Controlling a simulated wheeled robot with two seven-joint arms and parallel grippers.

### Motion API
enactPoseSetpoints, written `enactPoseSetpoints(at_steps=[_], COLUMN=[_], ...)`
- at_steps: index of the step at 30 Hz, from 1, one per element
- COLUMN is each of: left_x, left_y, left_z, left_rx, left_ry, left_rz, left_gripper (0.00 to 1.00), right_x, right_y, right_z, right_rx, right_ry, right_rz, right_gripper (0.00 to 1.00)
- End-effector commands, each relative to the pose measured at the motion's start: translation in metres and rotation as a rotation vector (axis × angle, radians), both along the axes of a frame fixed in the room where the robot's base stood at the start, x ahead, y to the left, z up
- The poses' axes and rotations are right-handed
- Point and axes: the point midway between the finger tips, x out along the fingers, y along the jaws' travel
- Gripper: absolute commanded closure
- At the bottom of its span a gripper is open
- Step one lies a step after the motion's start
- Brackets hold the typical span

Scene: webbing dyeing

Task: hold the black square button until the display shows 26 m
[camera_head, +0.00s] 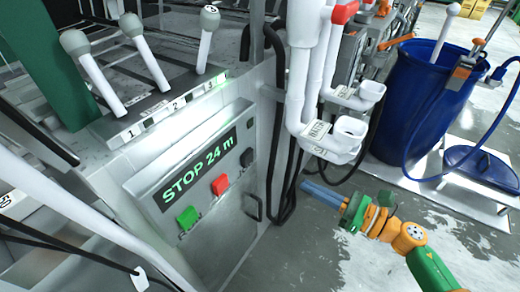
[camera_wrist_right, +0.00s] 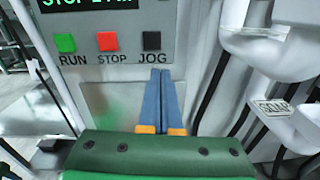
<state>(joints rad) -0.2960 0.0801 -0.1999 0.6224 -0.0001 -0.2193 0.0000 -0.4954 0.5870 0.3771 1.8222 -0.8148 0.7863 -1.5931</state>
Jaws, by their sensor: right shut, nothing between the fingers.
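The black square button (camera_head: 247,157) is the rightmost of three on the control panel; in the right wrist view the black button (camera_wrist_right: 151,40) has JOG under it. The display (camera_head: 200,165) reads "STOP 24 m" in green. My right gripper (camera_head: 305,187) has its two blue fingers shut together and empty, pointing at the panel from the right. In the wrist view its fingertips (camera_wrist_right: 160,72) show just below the JOG label, apart from the button in the picture; the exact gap in depth is unclear. My left gripper is not in view.
The green RUN button (camera_wrist_right: 65,43) and red STOP button (camera_wrist_right: 108,41) sit left of the black one. White pipes (camera_head: 310,80) stand right of the panel. Levers (camera_head: 95,75) rise above it. A blue barrel (camera_head: 415,100) stands at right. Floor by my right arm is clear.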

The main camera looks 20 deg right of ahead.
Motion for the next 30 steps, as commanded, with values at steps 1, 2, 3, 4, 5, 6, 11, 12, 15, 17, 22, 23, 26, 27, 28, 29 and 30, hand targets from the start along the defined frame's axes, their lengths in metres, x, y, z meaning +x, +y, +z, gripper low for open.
enactPoseSetpoints(at_steps=[1, 2, 3, 4, 5, 6, 11, 12, 15, 17, 22, 23, 26, 27, 28, 29, 30], left_x=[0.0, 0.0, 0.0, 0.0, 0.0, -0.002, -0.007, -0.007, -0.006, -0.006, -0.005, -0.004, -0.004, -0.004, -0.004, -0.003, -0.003], left_y=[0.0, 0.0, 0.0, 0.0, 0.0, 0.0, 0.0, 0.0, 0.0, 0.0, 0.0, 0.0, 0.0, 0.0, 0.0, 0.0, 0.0], left_z=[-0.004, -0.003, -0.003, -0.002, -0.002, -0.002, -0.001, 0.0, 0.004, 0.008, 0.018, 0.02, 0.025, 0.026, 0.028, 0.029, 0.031], left_rx=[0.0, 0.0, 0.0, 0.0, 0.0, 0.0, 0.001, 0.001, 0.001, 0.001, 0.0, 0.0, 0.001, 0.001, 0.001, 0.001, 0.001], left_ry=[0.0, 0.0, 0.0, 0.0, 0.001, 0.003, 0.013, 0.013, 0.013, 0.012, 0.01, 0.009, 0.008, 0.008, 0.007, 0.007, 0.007], left_rz=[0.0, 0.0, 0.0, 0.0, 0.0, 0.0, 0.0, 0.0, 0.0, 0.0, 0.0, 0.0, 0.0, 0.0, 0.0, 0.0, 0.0], left_gripper=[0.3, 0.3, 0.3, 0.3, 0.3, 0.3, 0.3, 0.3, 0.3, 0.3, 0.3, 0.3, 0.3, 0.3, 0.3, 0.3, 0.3], right_x=[-0.003, -0.004, -0.004, -0.004, -0.004, -0.004, -0.003, -0.001, 0.009, 0.018, 0.048, 0.054, 0.071, 0.077, 0.082, 0.086, 0.091], right_y=[0.005, 0.006, 0.007, 0.007, 0.007, 0.007, 0.008, 0.009, 0.016, 0.024, 0.047, 0.051, 0.064, 0.069, 0.073, 0.076, 0.08], right_z=[0.001, 0.003, 0.005, 0.005, 0.006, 0.006, 0.006, 0.007, 0.008, 0.009, 0.01, 0.01, 0.009, 0.009, 0.009, 0.009, 0.008], right_rx=[-0.045, -0.062, -0.073, -0.077, -0.076, -0.074, -0.071, -0.069, -0.066, -0.068, -0.064, -0.065, -0.063, -0.065, -0.064, -0.063, -0.064], right_ry=[-0.031, -0.044, -0.052, -0.054, -0.053, -0.052, -0.05, -0.051, -0.051, -0.052, -0.053, -0.052, -0.051, -0.051, -0.051, -0.049, -0.049], right_rz=[0.029, 0.039, 0.045, 0.046, 0.045, 0.044, 0.043, 0.043, 0.041, 0.042, 0.04, 0.04, 0.039, 0.039, 0.04, 0.039, 0.04], right_gripper=[1.0, 1.0, 1.0, 1.0, 1.0, 1.0, 1.0, 1.0, 1.0, 1.0, 1.0, 1.0, 1.0, 1.0, 1.0, 1.0, 1.0])
